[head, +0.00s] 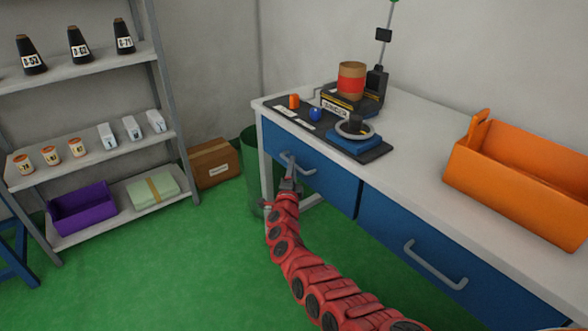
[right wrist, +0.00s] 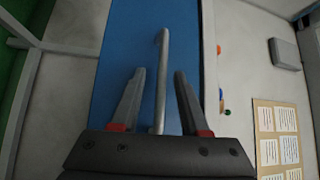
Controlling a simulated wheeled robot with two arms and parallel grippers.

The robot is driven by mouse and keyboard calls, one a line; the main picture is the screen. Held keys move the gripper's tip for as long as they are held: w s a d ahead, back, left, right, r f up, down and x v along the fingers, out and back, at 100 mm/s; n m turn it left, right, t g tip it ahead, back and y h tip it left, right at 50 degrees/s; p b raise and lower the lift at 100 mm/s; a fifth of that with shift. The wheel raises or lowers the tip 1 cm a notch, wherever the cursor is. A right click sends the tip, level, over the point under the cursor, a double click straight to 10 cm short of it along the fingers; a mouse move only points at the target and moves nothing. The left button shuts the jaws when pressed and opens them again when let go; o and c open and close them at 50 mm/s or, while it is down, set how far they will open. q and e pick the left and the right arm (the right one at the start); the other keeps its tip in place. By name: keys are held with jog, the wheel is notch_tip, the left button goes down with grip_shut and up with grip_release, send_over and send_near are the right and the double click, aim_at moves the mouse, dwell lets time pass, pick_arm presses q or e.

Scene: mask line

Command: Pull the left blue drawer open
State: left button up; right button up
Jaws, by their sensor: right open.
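The left blue drawer (head: 322,183) is in the workbench front, below the black mat, and looks shut. Its grey bar handle (head: 297,164) is partly hidden by my right gripper (head: 290,182), which reaches it at the end of the red arm. In the right wrist view, the handle (right wrist: 161,85) runs between the two open fingers of my right gripper (right wrist: 160,75), apart from both fingertips. The blue drawer front (right wrist: 128,60) lies behind it. My left gripper is not in view.
The white workbench top (head: 420,145) holds an orange bin (head: 520,180) and a black mat (head: 375,153) with small parts. A second blue drawer (head: 450,265) is at right. A green bin (head: 250,150) stands beside the bench. The green floor (head: 190,260) in front is clear.

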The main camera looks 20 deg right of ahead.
jog(key=shift+b+x, duration=0.35)
jog(key=shift+x, duration=0.45)
jog(key=shift+d+r, duration=0.1)
jog(key=shift+d, duration=0.05)
grip_shut()
dwell(0.9)
